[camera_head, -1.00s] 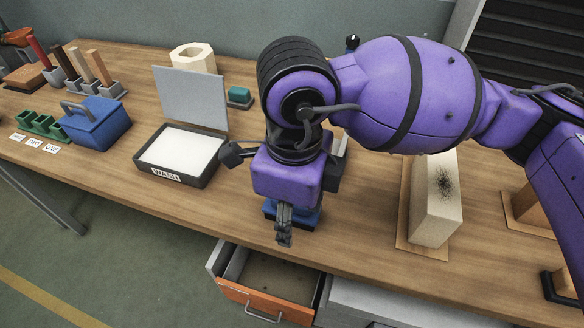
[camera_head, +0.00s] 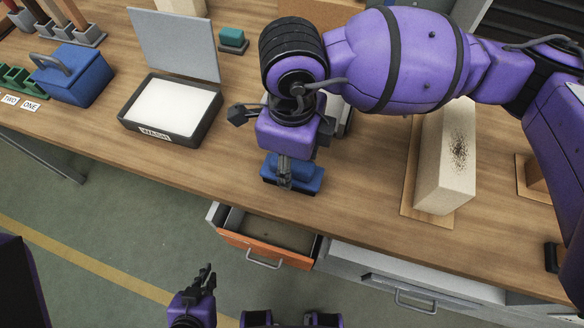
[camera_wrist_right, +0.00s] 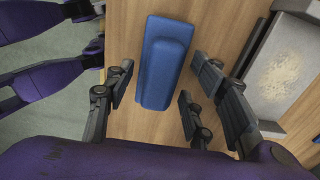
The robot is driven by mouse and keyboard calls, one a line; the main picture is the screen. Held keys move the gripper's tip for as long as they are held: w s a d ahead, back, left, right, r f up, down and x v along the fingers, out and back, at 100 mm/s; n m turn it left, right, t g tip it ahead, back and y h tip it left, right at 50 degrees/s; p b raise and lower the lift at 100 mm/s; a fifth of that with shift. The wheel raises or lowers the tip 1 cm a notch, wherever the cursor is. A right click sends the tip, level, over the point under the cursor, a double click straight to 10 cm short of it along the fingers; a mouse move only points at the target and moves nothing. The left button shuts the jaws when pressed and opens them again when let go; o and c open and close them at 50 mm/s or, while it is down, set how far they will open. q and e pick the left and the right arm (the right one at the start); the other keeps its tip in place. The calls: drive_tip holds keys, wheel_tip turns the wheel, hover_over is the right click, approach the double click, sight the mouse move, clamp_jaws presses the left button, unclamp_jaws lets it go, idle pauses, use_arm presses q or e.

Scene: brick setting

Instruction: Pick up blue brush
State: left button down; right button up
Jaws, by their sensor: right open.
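The blue brush (camera_head: 310,183), a blue block with a raised narrower top, lies on the wooden table near its front edge, above the open drawer. It shows fully in the right wrist view (camera_wrist_right: 163,62). My right gripper (camera_head: 285,182) points down over the brush and hides part of it in the head view. Its fingers (camera_wrist_right: 162,88) are open, one on each side of the brush's near end, with a gap on both sides. Whether they are down at brush height is hard to tell. My left gripper (camera_head: 206,276) is low in front of the table, away from the brush; its jaw opening is unclear.
The open orange-fronted drawer (camera_head: 265,250) juts out below the table edge. A black tray with a white surface (camera_head: 127,122) and a blue box with a handle (camera_head: 88,86) stand left. A pale speckled block (camera_head: 432,165) stands right. A grey-edged tray (camera_wrist_right: 285,65) lies beside the brush.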

drive_tip(key=shift+f, duration=0.2)
clamp_jaws()
drive_tip(key=shift+r, duration=0.5)
wheel_tip(320, 180, up, 2)
drive_tip(key=shift+r, duration=0.25)
drive_tip(key=s+a+r, duration=0.7)
drive_tip(key=s+r, duration=0.2)
drive_tip(key=s, duration=0.2)
drive_tip(key=shift+s+a+r, duration=0.25)
drive_tip(key=shift+s+a, duration=0.1)
